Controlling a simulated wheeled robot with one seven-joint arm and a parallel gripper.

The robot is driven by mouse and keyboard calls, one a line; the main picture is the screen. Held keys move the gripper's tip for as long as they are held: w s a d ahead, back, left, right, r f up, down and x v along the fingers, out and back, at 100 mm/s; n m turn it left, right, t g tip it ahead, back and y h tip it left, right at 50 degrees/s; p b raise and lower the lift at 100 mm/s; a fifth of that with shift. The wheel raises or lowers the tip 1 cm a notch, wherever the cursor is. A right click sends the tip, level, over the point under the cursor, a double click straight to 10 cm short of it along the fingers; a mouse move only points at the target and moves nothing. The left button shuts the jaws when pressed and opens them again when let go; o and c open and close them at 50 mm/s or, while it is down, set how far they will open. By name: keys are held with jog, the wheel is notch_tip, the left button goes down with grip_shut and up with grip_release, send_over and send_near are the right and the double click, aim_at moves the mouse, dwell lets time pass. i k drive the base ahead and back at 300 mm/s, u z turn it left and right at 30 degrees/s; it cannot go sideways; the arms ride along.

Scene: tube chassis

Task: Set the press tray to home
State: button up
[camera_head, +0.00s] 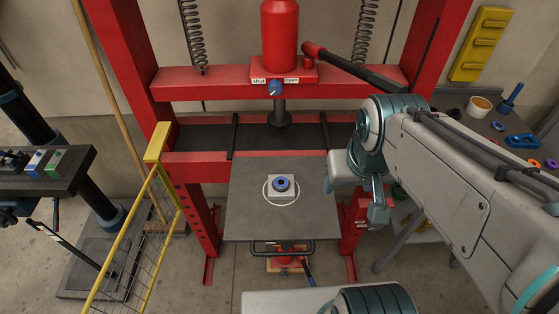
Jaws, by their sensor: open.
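The press tray (250,218) is a flat grey plate sticking out from the front of the red press in the head view. A white ring is marked on it. A pale square block (273,194) with a blue ring (281,184) on it sits inside that mark. A dark bar handle (283,249) runs along the tray's front edge. My gripper (352,197) is open at the tray's right edge, holding nothing visible. Whether it touches the tray cannot be told. My arm hides part of the press's right side.
A yellow mesh guard (130,236) stands left of the tray. The press ram (280,112) hangs behind it, below a red cylinder and lever (352,66). A bench (500,122) with small parts is at right.

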aim_at(313, 217)
jog(key=u, duration=0.9)
jog(key=k, duration=1.2)
jog(key=z, duration=0.8)
jog(key=i, duration=0.5)
